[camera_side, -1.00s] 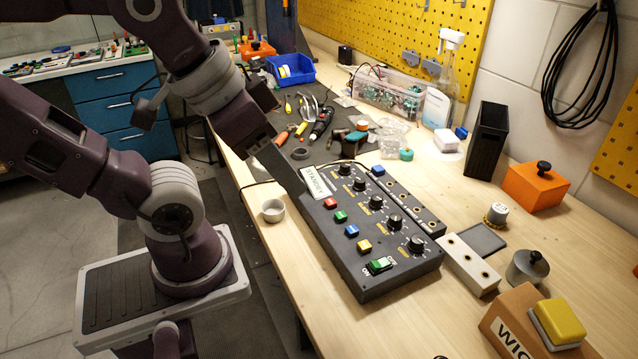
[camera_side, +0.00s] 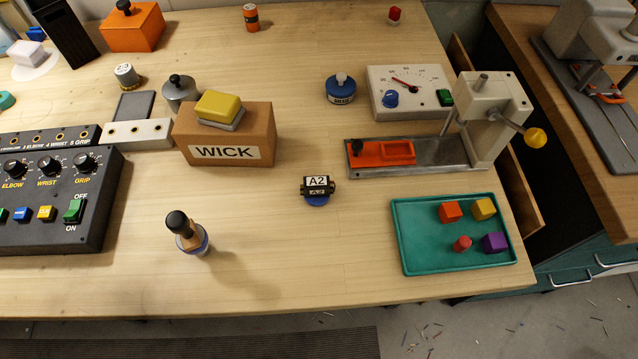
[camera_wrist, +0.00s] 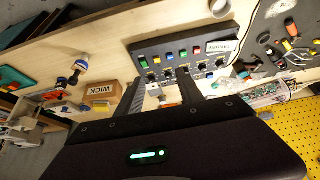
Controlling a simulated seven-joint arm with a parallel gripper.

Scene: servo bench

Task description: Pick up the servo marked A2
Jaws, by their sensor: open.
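The servo marked A2 (camera_side: 318,185) is a small black block with a white label. It sits on a round blue base on the wooden bench in the side view, right of the WICK box. In the wrist view it is too small to make out with certainty. My gripper (camera_wrist: 160,76) shows only in the wrist view. Its two dark fingers are apart with nothing held between them, and they point towards the control panel (camera_wrist: 180,52), away from the servo's area.
The WICK box (camera_side: 226,136) with a yellow-topped block stands left of the servo. A knobbed stamp (camera_side: 187,233) stands front left, and a green tray (camera_side: 402,238) with small blocks lies right. Behind are a metal press (camera_side: 487,130) and a blue tin (camera_side: 340,91). Bench around the servo is clear.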

